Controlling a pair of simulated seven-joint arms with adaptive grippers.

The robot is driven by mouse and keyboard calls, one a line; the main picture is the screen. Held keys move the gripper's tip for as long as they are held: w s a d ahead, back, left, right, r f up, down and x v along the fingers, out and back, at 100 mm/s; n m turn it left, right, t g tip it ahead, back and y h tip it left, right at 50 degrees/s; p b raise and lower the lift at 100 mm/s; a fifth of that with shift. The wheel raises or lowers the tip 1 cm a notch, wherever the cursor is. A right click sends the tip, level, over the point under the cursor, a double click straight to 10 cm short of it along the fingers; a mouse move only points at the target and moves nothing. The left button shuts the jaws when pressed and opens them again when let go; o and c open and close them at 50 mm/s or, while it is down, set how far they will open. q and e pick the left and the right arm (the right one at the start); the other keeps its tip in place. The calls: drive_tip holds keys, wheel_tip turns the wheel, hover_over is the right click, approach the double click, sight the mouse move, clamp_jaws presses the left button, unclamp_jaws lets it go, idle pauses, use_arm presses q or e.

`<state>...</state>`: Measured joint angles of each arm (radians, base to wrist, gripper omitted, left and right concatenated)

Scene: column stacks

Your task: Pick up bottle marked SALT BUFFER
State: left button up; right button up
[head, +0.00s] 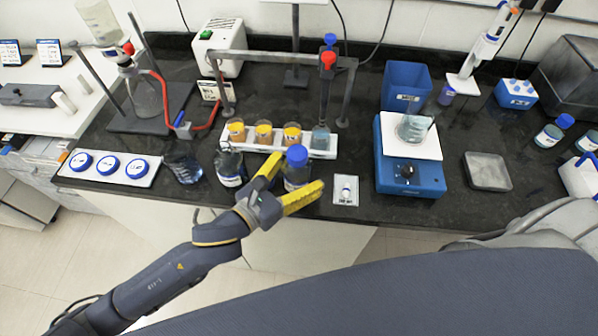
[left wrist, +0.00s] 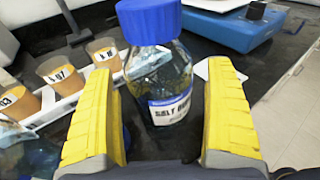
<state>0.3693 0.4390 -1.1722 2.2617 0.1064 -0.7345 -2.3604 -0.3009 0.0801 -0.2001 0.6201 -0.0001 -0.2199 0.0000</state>
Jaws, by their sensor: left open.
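The bottle marked SALT BUFFER (left wrist: 160,75) is clear glass with a blue cap and a white label, and it stands upright on the black bench. It also shows in the head view (head: 296,165), close to the bench's front edge. My left gripper (head: 289,184) has yellow fingers and is open around the bottle, one finger on each side. In the left wrist view the fingers (left wrist: 163,125) show gaps to the glass. The lower part of the label is partly cut off from sight. My right gripper is not in view.
Just left of the bottle stand another clear bottle (head: 230,167) and a dark flask (head: 184,165). A white rack (head: 262,147) with orange-filled cups sits behind. A blue stirrer with a beaker (head: 410,177) stands to the right. A small white card (head: 345,191) lies between.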

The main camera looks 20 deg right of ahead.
use_arm(q)
drive_tip(key=shift+w+d, duration=0.1)
drive_tip(key=shift+d, duration=0.1)
drive_tip(key=c, duration=1.5)
drive_tip(key=shift+c, duration=0.9)
drive_tip(key=shift+r, duration=0.1)
